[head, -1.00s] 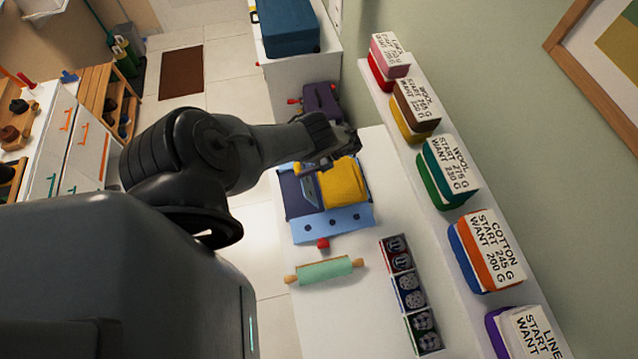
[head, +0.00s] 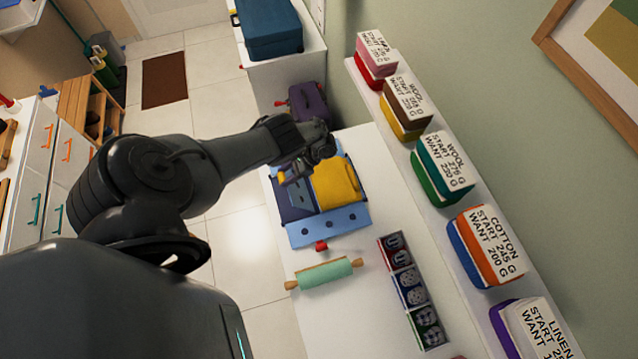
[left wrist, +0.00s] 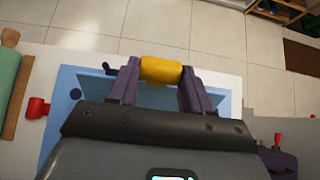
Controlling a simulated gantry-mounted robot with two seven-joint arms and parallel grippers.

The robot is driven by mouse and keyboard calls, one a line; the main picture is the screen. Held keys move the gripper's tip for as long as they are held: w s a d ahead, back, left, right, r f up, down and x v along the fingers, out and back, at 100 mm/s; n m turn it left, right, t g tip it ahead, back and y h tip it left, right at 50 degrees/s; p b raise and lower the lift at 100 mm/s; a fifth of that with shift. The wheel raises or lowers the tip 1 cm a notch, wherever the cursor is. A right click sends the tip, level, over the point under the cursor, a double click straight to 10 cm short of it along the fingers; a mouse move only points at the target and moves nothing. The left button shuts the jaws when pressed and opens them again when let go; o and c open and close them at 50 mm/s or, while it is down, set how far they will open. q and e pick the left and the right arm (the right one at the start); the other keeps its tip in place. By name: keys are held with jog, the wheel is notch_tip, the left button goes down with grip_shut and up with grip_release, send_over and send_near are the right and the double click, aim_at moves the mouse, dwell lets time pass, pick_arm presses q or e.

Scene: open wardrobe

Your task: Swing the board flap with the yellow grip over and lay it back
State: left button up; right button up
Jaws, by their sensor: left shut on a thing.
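The light blue folding board (head: 328,228) lies on the white table with a folded yellow cloth (head: 336,185) on its right part. A blue flap (head: 302,194) stands at a tilt beside the cloth, over the board's dark blue left part (head: 285,200). My left gripper (head: 290,174) is at the flap's far edge. In the left wrist view its purple fingers (left wrist: 155,82) are shut on the yellow grip (left wrist: 161,70), with the flap (left wrist: 98,84) behind them. My right gripper is out of view.
A red knob (head: 321,246) sticks out in front of the board. A green rolling pin (head: 325,273) and a divided box (head: 412,291) lie nearer on the table. Labelled cloth stacks (head: 442,168) line the wall shelf. A purple item (head: 308,106) lies beyond the board.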

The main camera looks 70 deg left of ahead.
pick_arm(q)
jog(key=shift+s+a+f+t, duration=0.1)
jog(key=shift+s+f+t, duration=0.45)
jog(key=shift+s, duration=0.25)
jog(key=shift+s+a+f+t, duration=0.1)
jog(key=shift+s+f+t, duration=0.35)
jog(key=shift+s+f, duration=0.25)
jog(key=shift+s+a+f+t+h+b, duration=0.15)
jog(key=shift+s+f+t, duration=0.85)
jog(key=shift+f, duration=0.8)
jog(key=shift+s+d+f+t+h+b, duration=0.1)
jog(key=shift+s+f+t+b, duration=0.1)
jog(key=shift+s+f+t, duration=1.2)
jog(key=shift+s+a+f+t+h+b, duration=0.15)
jog(key=shift+s+f+t, duration=0.45)
jog(key=shift+f, duration=1.55)
jog(key=shift+d+f+t+b, duration=0.1)
jog(key=shift+f+t+b, duration=0.7)
jog(key=shift+f, duration=0.65)
jog(key=o, duration=0.8)
jog(key=shift+s, duration=0.1)
